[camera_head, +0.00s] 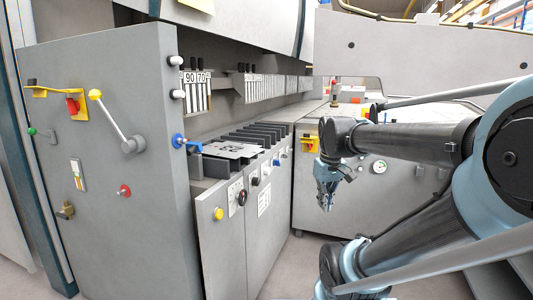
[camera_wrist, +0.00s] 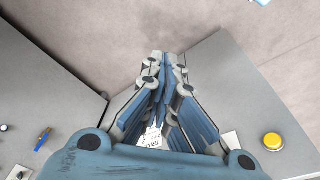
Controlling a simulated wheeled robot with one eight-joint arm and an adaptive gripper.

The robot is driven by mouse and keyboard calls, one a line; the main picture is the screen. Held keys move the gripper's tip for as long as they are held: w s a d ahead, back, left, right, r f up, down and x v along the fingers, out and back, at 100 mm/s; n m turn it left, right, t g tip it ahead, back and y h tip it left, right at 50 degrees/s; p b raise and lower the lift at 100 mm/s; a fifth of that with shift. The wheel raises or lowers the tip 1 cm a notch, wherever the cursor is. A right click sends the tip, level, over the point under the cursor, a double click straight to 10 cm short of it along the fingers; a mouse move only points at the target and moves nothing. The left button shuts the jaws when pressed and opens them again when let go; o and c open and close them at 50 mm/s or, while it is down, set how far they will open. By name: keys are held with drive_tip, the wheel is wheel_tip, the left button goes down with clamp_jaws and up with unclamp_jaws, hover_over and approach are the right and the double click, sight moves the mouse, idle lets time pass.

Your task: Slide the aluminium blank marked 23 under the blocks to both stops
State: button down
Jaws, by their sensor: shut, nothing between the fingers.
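A flat grey sheet with dark marks (camera_head: 232,150), which looks like the aluminium blank, lies on the machine's bed at the near end; I cannot read its number. Blocks marked 90 and 70 (camera_head: 196,90) hang above the bed's back side, and more blocks (camera_head: 262,88) hang further along. I cannot make out the stops for sure. My gripper (camera_head: 326,203) points down, to the right of the bed and apart from the sheet. In the wrist view my gripper (camera_wrist: 164,60) has its fingers together and empty, and the sheet does not show.
Dark upright ribs (camera_head: 268,132) line the bed. A blue knob (camera_head: 179,141) sticks out at its near left corner. The front panel carries a yellow button (camera_head: 218,214) and other controls. A grey cabinet (camera_head: 350,205) stands behind my gripper. Open floor (camera_wrist: 150,25) shows in the wrist view.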

sight(248, 150)
drive_tip(key=w+a+r+n+g, duration=0.1)
drive_tip(key=w+a+r+n, duration=0.2)
drive_tip(key=w+a+r, duration=0.4)
drive_tip(key=w+a+r+n, duration=0.35)
drive_tip(key=w+r, duration=0.25)
drive_tip(key=w, duration=0.3)
drive_tip(key=w+a+r+n+g, duration=0.1)
drive_tip(key=w+a+r+n, duration=0.4)
drive_tip(key=w, duration=0.3)
drive_tip(key=w+a+f+m, duration=0.1)
drive_tip(key=a+f, duration=0.3)
drive_tip(key=f, duration=0.4)
drive_tip(key=shift+f, duration=0.25)
drive_tip(key=w+a, duration=0.1)
drive_tip(key=a, duration=0.1)
drive_tip(key=w+a, duration=0.1)
drive_tip(key=a, duration=0.2)
drive_tip(key=w+a, duration=0.1)
drive_tip(key=a, duration=0.2)
drive_tip(key=shift+d, duration=0.1)
